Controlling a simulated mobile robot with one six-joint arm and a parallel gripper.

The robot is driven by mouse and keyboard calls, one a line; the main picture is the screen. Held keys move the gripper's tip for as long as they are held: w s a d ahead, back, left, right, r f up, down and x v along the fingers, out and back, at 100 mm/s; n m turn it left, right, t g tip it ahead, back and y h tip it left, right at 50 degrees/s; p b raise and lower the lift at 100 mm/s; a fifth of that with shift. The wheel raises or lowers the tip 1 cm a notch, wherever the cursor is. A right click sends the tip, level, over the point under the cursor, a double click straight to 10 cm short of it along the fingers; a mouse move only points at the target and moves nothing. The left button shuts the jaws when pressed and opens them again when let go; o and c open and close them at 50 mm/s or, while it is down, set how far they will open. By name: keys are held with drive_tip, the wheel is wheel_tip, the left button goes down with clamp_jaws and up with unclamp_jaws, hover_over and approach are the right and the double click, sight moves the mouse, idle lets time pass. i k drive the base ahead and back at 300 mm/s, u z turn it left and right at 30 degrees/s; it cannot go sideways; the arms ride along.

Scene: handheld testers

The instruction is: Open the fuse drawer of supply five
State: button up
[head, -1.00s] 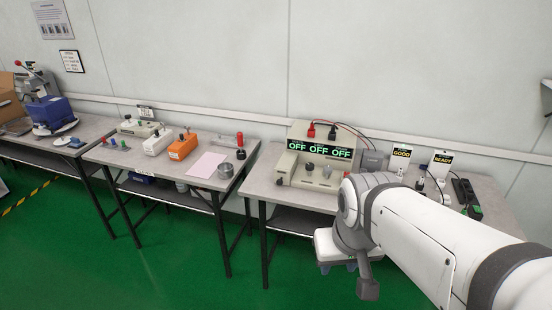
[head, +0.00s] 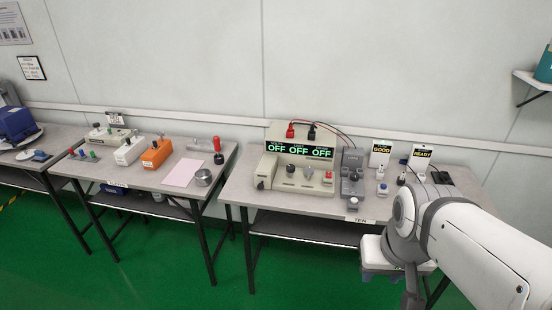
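A beige power supply (head: 303,148) stands on the right table. Its three displays read OFF, with red and black plugs on top and knobs on the lower front. I cannot make out a number five or a fuse drawer on it. A dark grey unit (head: 352,172) stands at its right. My gripper end (head: 397,262) is at the lower right, in front of the right table and apart from the supply. The fingers are not clear, so I cannot tell whether it is open or shut.
The right table (head: 240,190) also carries small testers with GOOD (head: 381,148) and READY (head: 421,155) signs. The middle table (head: 130,180) holds white and orange boxes (head: 156,153), a pink sheet (head: 185,172) and a metal cylinder (head: 203,177). The green floor in front is clear.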

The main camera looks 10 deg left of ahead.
sight(262, 181)
drive_tip(key=u, duration=0.05)
drive_tip(key=i, duration=1)
drive_tip(key=z, duration=0.05)
